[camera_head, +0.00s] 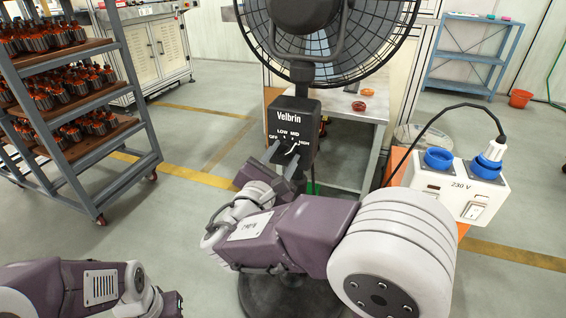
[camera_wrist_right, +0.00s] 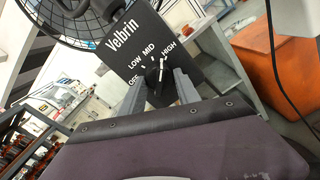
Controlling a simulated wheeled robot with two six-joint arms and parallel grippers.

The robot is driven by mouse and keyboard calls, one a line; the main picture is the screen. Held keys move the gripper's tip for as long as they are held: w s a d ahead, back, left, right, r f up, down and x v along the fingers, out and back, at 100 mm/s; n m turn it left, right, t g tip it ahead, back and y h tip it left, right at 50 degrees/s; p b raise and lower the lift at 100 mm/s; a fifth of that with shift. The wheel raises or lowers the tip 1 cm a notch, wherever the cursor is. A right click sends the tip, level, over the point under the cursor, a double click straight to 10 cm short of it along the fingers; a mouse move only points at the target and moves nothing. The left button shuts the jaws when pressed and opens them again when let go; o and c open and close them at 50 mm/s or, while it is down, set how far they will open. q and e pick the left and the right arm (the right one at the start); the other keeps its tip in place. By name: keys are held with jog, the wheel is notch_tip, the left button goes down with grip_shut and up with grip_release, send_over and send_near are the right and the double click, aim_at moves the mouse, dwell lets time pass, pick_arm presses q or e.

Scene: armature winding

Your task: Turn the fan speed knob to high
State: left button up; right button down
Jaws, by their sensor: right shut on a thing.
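The fan speed knob (camera_head: 291,149) is a dark round knob with a white pointer line, on the black Velbrin control box (camera_head: 283,115) below the fan. In the right wrist view the knob (camera_wrist_right: 157,76) sits among the marks OFF, LOW, MID and HIGH. Its white line points up, between MID and HIGH, and seems nearer HIGH. My right gripper (camera_head: 282,157) is shut on the knob, with one grey finger on each side; the right wrist view also shows the fingers (camera_wrist_right: 161,87). My left arm is low at the left; its fingers do not show.
The fan (camera_head: 318,72) stands in front of a grey table (camera_head: 345,105). A 230 V socket box (camera_head: 460,190) with a blue plug and cable is at the right. A rack of wound parts (camera_head: 100,95) stands at the left. The floor between is clear.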

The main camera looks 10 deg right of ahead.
jog(key=shift+f+m+b, duration=0.1)
jog(key=shift+m+b, duration=0.65)
jog(key=shift+m, duration=0.25)
jog(key=c, duration=0.9)
grip_release()
jog(key=p+v, duration=0.3)
jog(key=v, duration=0.6)
jog(key=shift+a, duration=0.1)
